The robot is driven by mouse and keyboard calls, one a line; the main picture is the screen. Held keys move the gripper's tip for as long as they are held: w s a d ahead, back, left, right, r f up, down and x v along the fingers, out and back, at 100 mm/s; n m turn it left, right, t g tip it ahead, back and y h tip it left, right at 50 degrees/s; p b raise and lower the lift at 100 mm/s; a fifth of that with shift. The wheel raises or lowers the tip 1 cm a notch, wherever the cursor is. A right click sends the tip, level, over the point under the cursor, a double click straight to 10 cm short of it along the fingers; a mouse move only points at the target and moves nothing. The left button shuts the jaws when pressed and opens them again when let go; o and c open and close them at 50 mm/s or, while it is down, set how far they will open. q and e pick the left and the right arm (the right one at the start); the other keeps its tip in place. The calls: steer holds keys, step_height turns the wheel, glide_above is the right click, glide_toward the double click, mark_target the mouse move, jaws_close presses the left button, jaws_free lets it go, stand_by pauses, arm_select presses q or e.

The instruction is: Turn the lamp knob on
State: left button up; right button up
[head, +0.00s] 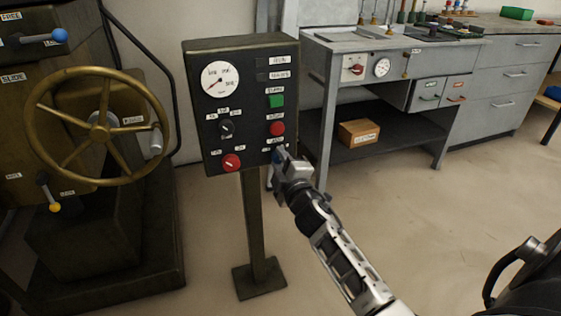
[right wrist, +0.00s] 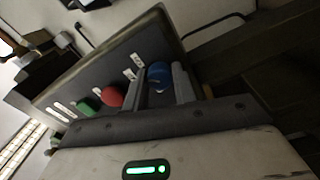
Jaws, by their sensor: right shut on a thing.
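A dark control panel (head: 240,130) stands on a post. My right gripper (head: 281,158) is at its lower right corner, shut on a blue knob (right wrist: 159,72). In the right wrist view the blue knob sits between the two fingers of my right gripper (right wrist: 164,84), against the panel face. In the head view the gripper hides most of this knob. The small labels by it are too blurred to read surely, so I cannot confirm that it is the lamp knob. My left gripper is not in view.
The panel also carries a red button (head: 277,129) and a green button (head: 276,101) above the gripper, a red knob (head: 231,161), a black knob (head: 227,129) and a gauge (head: 220,80). A brass handwheel (head: 44,127) stands left. A grey workbench (head: 400,45) stands behind right.

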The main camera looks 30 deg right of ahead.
steer(key=shift+m, duration=1)
steer(key=o, duration=1)
